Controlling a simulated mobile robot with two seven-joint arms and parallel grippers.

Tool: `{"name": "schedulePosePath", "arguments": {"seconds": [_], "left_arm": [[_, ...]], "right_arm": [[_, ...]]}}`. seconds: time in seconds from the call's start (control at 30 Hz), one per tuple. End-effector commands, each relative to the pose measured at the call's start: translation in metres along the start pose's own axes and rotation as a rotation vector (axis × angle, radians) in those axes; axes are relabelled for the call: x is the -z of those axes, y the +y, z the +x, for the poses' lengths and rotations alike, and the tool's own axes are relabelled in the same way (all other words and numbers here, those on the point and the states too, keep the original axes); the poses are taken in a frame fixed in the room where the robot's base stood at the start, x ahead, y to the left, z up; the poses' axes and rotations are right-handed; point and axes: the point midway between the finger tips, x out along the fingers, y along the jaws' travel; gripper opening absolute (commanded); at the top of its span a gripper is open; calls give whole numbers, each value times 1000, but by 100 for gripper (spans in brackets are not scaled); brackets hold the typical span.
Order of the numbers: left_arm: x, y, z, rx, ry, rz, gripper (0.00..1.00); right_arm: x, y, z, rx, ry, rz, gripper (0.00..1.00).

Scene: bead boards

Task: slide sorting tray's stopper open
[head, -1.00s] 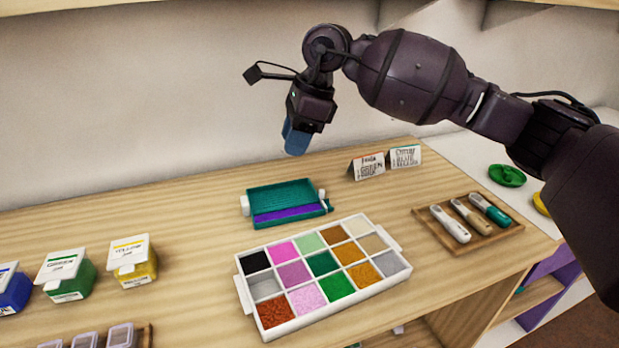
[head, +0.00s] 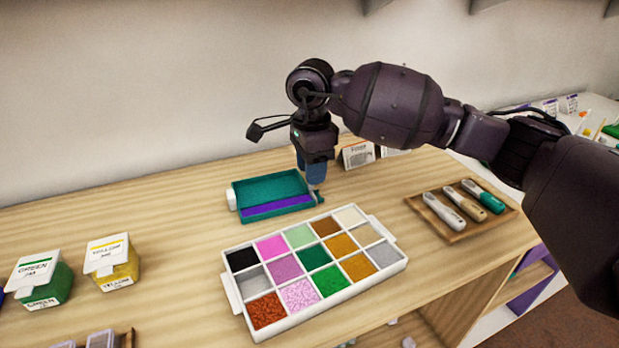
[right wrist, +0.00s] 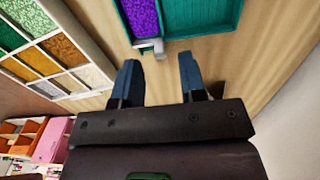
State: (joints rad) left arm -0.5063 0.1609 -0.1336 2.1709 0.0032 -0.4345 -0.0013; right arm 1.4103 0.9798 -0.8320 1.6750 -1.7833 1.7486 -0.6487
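The sorting tray (head: 275,188) is a shallow teal tray with a purple strip along its near side, lying on the wooden table. A small white piece, which looks like the stopper (right wrist: 150,46), sits at the tray's end in the right wrist view, by the end of the purple channel. My right gripper (head: 313,180) points down at the tray's right end in the head view and partly hides that end. In the right wrist view its two blue fingers (right wrist: 160,72) are apart with nothing between them; the white piece lies just beyond the fingertips. My left gripper is not in view.
A white bead tray (head: 374,293) with coloured compartments stands close in front of the teal tray. Folded cards (head: 357,155) stand behind the gripper. A wooden tray (head: 449,238) with several pens lies right. Green (head: 42,283) and yellow (head: 113,262) jars stand left.

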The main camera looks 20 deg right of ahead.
Motion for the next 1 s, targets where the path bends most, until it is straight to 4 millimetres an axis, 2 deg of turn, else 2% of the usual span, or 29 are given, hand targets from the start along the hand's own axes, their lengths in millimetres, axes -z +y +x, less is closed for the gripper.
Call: {"name": "schedulePosePath", "arguments": {"seconds": [0.03,0.2,0.57,0.67,0.83,1.0], "left_arm": [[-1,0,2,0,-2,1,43],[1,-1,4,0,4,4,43],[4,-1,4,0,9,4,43],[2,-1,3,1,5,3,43],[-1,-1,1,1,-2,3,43],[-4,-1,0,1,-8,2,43]], "right_arm": [[0,0,10,-4,0,0,38],[0,0,21,-1,0,0,38],[0,0,24,2,-1,0,38],[0,0,24,2,-1,0,26],[0,0,24,1,-1,0,0],[0,0,24,1,-1,0,0]]}}
